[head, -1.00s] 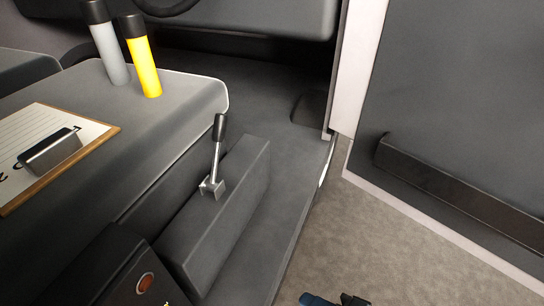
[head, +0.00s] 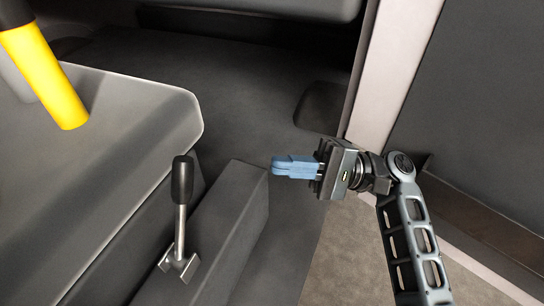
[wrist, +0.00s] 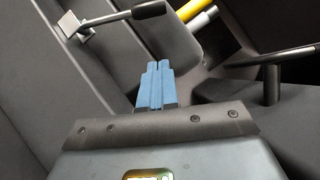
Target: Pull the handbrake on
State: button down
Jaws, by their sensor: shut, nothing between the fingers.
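The handbrake lever (head: 181,205) stands nearly upright on a metal bracket on a dark grey box. Its black grip (head: 182,180) is at the top. My gripper (head: 274,167) is to the right of the lever, with its blue fingers together and nothing between them. The fingers point left and are clear of the lever. In the wrist view, the blue fingers (wrist: 155,68) are closed, and the lever (wrist: 108,18) lies across the top left with its black grip near the top centre.
A yellow cylinder (head: 45,75) stands on the grey seat-like surface (head: 130,120) at left. The dark grey box (head: 232,215) bears the lever. An open door panel (head: 490,110) is at right.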

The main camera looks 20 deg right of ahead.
jog(key=s+a+r+p, duration=0.1)
jog(key=a+r, duration=0.3)
jog(key=a, duration=0.6)
jog(key=shift+s+a+p, duration=0.15)
jog(key=shift+a+p, duration=0.15)
jog(key=s+a+r+n+g+h+p, duration=0.1)
jog(key=s+a+r+n+h+p, duration=0.2)
jog(key=s, duration=0.8)
jog(key=shift+s+a+r+n+h+p, duration=0.35)
jog(key=shift+a+n+h+p, duration=0.75)
jog(key=shift+a+n+p, duration=1.55)
jog(key=shift+a+n+b, duration=0.25)
jog(key=shift+a+b, duration=0.1)
jog(key=shift+a, duration=0.05)
